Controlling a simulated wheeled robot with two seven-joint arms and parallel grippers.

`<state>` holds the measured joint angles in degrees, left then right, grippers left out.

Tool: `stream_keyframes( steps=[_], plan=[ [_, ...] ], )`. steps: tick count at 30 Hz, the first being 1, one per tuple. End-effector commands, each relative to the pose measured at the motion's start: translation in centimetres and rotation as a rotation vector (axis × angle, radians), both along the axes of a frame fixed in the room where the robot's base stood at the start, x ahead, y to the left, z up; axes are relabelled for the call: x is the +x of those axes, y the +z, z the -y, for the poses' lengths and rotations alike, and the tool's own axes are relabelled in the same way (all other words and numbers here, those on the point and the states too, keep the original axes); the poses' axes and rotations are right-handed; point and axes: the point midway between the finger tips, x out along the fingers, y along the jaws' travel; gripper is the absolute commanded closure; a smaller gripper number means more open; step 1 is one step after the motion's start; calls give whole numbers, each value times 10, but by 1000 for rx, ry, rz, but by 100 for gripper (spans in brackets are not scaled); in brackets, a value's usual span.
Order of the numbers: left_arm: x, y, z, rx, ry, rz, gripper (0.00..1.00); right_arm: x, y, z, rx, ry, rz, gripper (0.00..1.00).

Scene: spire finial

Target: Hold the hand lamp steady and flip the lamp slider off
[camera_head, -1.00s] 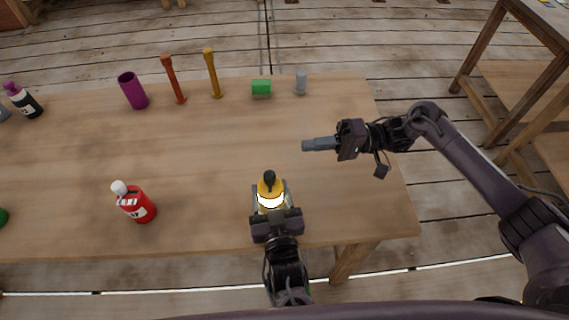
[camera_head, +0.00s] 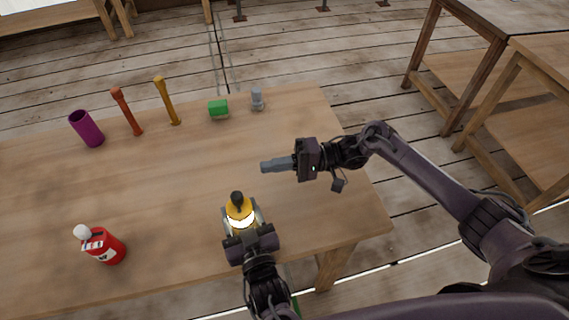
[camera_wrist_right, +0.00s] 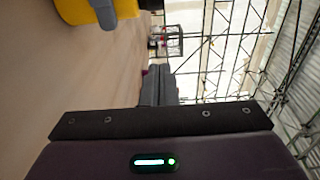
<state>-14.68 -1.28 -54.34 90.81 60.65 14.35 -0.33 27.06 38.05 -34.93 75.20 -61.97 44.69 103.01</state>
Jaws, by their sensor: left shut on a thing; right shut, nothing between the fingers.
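The hand lamp (camera_head: 240,208) is yellow with a dark top and a bright glowing white band. It stands upright near the table's front edge. My left gripper (camera_head: 246,222) is shut on it from the front. My right gripper (camera_head: 265,166) is shut and empty, above the table behind and to the right of the lamp, apart from it. In the right wrist view, the shut fingers (camera_wrist_right: 160,85) point away, and part of the yellow lamp (camera_wrist_right: 85,8) with a grey piece shows at the top left. I cannot make out the slider's position.
The wooden table (camera_head: 180,180) holds a red bottle (camera_head: 104,247) at front left. Along the back stand a purple cup (camera_head: 87,129), an orange-red post (camera_head: 127,112), a yellow post (camera_head: 167,101), a green block (camera_head: 218,108) and a grey piece (camera_head: 257,98). The table's middle is clear.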

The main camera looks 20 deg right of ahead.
Motion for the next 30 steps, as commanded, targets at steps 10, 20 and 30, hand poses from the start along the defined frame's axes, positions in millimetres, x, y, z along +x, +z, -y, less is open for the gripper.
stream_keyframes(
  steps=[10,20,30],
  plan=[
    [0,0,0,0,0,0,74,-17,-2,-53,-1,2,-3,100],
    [0,0,0,0,0,0,74,-36,0,-59,0,0,-1,100],
    [0,0,0,0,0,0,74,-41,-1,-59,0,1,-2,100]
  ],
)
